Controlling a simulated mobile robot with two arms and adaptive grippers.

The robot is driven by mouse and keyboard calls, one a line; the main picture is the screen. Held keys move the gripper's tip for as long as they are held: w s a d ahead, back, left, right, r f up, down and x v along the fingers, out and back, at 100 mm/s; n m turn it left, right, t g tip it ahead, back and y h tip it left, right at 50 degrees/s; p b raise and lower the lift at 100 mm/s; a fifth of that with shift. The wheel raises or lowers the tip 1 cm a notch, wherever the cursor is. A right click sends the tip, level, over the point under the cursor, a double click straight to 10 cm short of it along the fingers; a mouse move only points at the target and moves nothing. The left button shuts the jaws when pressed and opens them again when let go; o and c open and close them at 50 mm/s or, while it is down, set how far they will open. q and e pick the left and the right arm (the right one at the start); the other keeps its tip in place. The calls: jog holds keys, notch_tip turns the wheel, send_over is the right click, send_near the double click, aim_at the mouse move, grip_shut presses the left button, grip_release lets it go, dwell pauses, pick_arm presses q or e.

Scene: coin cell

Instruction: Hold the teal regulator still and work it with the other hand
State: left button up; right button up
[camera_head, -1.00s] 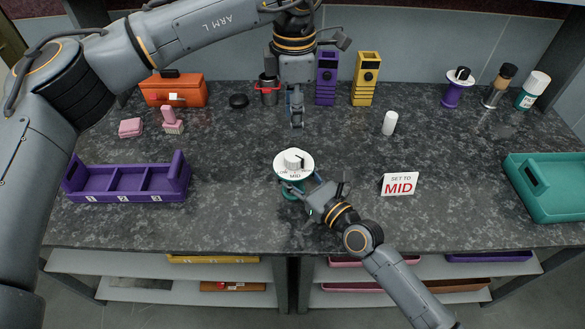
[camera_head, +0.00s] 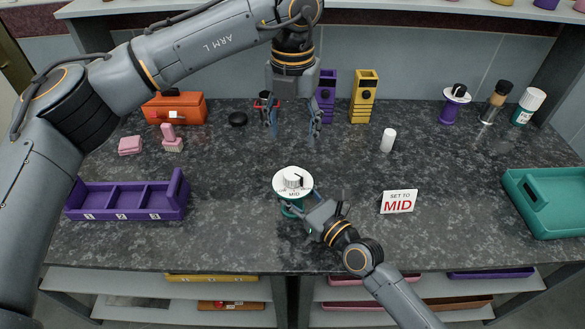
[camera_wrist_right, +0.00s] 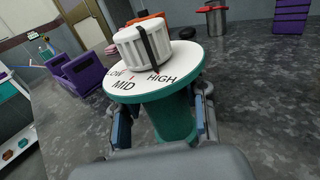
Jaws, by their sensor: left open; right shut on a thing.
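The teal regulator (camera_head: 290,209) stands upright near the table's front middle, with a white dial plate and ribbed white knob (camera_head: 292,178) on top. The regulator's body also shows in the right wrist view (camera_wrist_right: 174,119), where the plate reads LOW, MID and HIGH. The knob's dark pointer line faces the HIGH side. My right gripper (camera_head: 302,208) is shut around the teal body below the plate. My left gripper (camera_head: 294,126) is open and empty, fingers pointing down, above and behind the knob.
A purple three-slot tray (camera_head: 125,215) lies at left and a teal bin (camera_head: 550,215) at right. An orange box (camera_head: 175,108), purple and yellow holders (camera_head: 365,97) and several bottles stand along the back. A white cylinder (camera_head: 387,140) stands right of centre.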

aim_at(292, 173)
pick_arm(q)
notch_tip(292, 173, down, 11)
jog(key=shift+f, duration=0.15)
dwell(0.4)
jog(key=c, duration=1.2)
